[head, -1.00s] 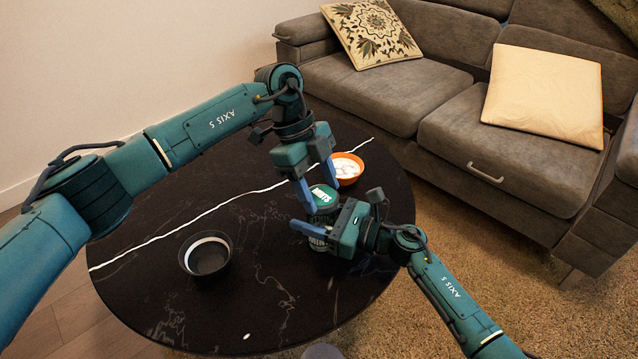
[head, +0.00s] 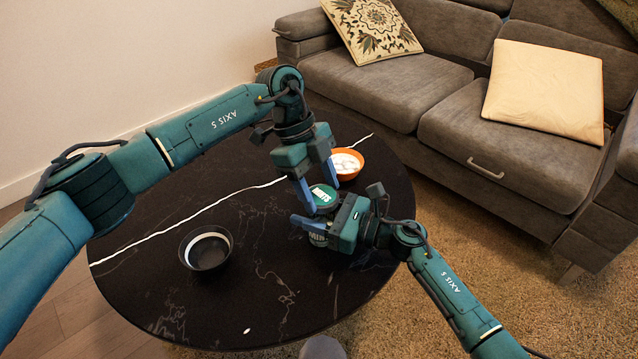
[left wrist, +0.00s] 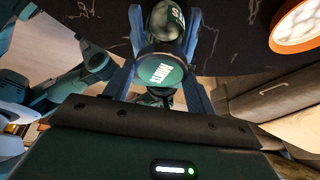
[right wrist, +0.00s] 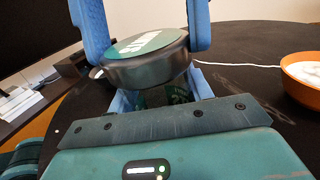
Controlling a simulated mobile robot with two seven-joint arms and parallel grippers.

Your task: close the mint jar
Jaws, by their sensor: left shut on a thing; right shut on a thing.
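I cannot tell whether lid and rim touch.
An orange bowl (head: 359,176) of white mints stands just behind the jar. A black bowl (head: 190,262) stands to the left on the round marble table (head: 150,290). A small white piece (head: 246,331) lies near the front edge.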

